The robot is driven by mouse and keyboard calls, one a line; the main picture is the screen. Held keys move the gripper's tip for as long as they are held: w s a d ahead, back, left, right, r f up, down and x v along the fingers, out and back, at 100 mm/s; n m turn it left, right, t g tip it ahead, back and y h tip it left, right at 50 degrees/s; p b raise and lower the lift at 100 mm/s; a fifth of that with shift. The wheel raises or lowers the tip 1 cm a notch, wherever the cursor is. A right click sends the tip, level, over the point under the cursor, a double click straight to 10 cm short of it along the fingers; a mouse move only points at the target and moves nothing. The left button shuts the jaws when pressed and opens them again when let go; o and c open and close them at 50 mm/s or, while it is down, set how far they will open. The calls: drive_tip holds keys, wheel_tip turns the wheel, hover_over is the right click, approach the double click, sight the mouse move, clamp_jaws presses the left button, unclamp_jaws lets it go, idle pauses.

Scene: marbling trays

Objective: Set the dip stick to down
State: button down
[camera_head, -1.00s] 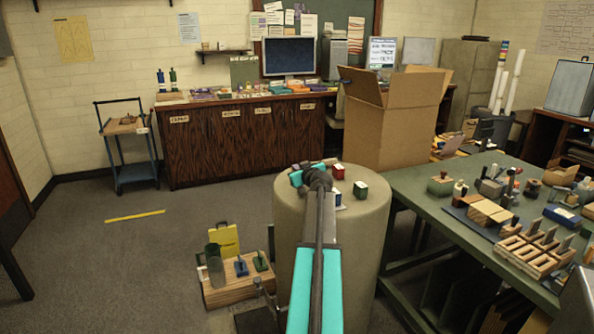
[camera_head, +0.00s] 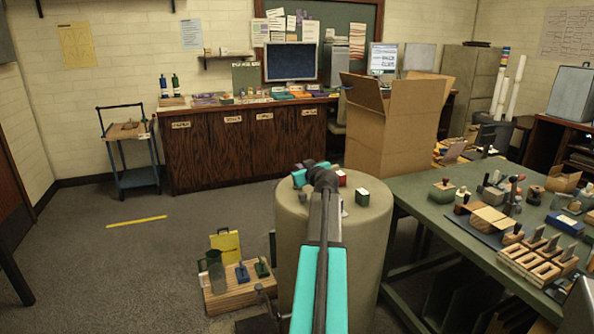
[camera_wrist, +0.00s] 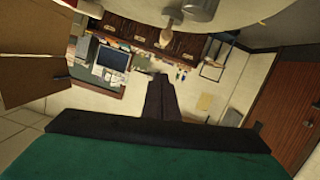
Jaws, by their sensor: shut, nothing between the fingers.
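I cannot tell for sure which thing is the dip stick. A low wooden block (camera_head: 232,298) on the floor left of the round stand carries a small blue upright piece (camera_head: 242,272), a small green upright piece (camera_head: 262,268) and a dark green cylinder (camera_head: 214,259). My gripper shows in the wrist view (camera_wrist: 160,80) as two dark fingers, shut together and empty. In the head view my arm reaches forward over the round stand and hides the fingertips. My gripper is apart from the wooden block.
The round beige stand (camera_head: 295,235) holds a red block (camera_head: 342,178) and a green-and-white block (camera_head: 362,197). A crowded green table (camera_head: 425,207) stands at right, with a cardboard box (camera_head: 390,130) behind. The floor at left is open around a yellow strip (camera_head: 137,221).

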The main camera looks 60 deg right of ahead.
drive_tip(key=v, duration=0.6)
drive_tip(key=shift+a, duration=0.15)
idle(0.5)
